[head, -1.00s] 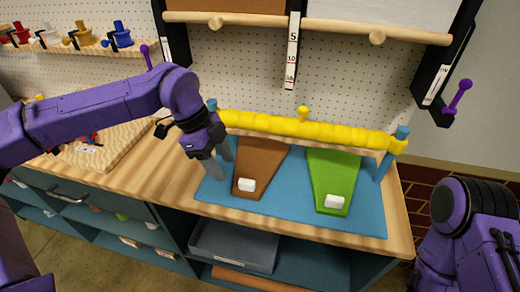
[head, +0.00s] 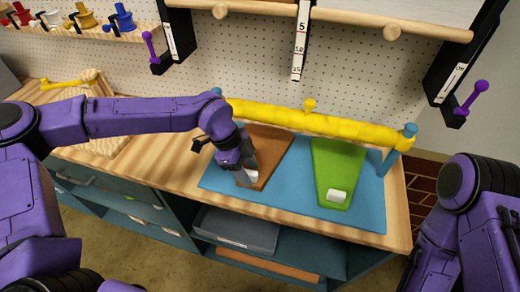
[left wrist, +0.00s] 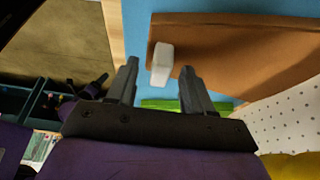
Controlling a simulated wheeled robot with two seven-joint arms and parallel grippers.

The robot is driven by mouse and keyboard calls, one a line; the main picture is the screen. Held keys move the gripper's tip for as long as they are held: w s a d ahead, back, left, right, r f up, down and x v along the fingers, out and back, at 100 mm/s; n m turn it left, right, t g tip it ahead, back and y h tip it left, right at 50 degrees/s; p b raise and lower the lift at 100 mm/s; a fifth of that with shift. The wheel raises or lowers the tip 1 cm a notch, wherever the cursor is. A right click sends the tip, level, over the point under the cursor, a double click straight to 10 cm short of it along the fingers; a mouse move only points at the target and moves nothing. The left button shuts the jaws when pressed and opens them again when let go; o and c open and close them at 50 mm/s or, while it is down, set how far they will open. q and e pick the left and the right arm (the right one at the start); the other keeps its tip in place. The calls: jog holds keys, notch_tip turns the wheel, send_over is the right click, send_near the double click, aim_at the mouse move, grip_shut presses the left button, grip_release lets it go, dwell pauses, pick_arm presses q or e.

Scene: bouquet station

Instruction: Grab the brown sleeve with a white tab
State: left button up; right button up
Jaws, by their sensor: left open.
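The brown sleeve (head: 270,148) lies on the blue mat (head: 290,200), with its white tab at the near end. The tab is partly hidden behind my left gripper (head: 244,180) in the head view. In the left wrist view the white tab (left wrist: 161,64) shows near and between the open fingertips of my left gripper (left wrist: 157,78), apart from both fingers as far as I can see. The brown sleeve (left wrist: 240,50) stretches away to the right there. My right arm shows at the right edge of the head view, but its gripper is not visible.
A green sleeve (head: 336,172) with a white tab (head: 337,195) lies to the right on the mat. A yellow roll (head: 310,125) on blue posts runs behind both sleeves. A grey bin (head: 235,232) sits on the shelf below.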

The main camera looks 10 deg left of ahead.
pick_arm(q)
grip_shut()
